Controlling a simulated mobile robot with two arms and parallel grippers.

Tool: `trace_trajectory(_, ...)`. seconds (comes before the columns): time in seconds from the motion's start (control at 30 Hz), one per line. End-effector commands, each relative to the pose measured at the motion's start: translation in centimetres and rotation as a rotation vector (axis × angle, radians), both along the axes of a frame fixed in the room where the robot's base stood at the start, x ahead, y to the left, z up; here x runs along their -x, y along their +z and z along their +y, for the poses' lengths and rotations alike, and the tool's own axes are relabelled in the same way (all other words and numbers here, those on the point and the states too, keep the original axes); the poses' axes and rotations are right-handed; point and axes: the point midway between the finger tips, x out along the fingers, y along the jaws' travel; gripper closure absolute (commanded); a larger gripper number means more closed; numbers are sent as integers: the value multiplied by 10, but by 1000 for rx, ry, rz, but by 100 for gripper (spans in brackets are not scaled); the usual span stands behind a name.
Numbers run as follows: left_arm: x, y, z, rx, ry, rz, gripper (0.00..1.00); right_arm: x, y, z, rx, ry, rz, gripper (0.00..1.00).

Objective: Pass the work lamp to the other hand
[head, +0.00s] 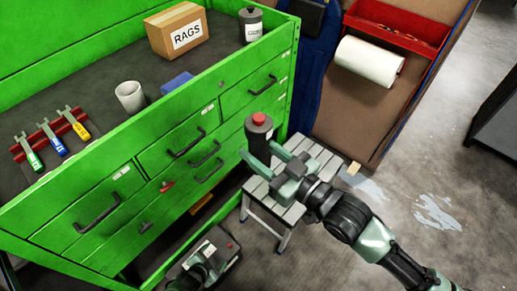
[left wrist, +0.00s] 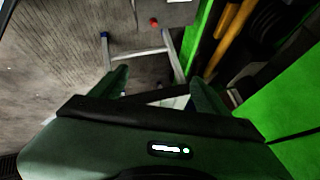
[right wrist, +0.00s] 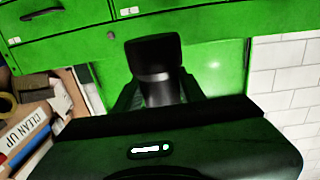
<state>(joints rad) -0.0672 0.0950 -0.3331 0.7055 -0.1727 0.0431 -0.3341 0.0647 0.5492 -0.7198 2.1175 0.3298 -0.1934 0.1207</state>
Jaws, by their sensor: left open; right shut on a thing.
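The work lamp (head: 259,134) is a dark cylinder with a red cap in the head view. My right gripper (head: 260,153) is shut around its lower part and holds it upright in front of the green cabinet, above the grey step stool. In the right wrist view, the lamp (right wrist: 160,65) shows as a black cylinder between the fingers. My left gripper (head: 207,257) is low, at the bottom of the head view, apart from the lamp. In the left wrist view, the left gripper's fingers (left wrist: 160,85) are spread with nothing held between them.
The green cabinet (head: 122,182) fills the left, with a RAGS box (head: 177,31), a mug (head: 130,96) and coloured tools on top. The step stool (head: 302,158) stands beside it. A board with a paper roll (head: 369,62) is behind. Open floor lies to the right.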

Motion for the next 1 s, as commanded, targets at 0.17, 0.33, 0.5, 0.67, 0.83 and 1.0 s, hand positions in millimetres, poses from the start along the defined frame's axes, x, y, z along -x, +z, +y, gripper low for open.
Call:
trace_trajectory(0.17,92,-38,25,42,208,214,24,0,1,0,-2,0,-3,100)
trace_trajectory(0.33,174,-61,42,66,400,388,24,0,1,0,-2,0,-3,100)
trace_trajectory(0.5,237,-70,53,73,543,511,24,0,1,0,-2,0,-2,100)
trace_trajectory(0.67,266,-73,57,75,612,567,24,0,1,0,-2,0,-2,100)
trace_trajectory(0.83,273,-73,58,75,629,581,24,0,1,0,-2,0,-3,100)
trace_trajectory(1.0,273,-73,58,75,628,580,24,0,1,0,-2,0,-3,100)
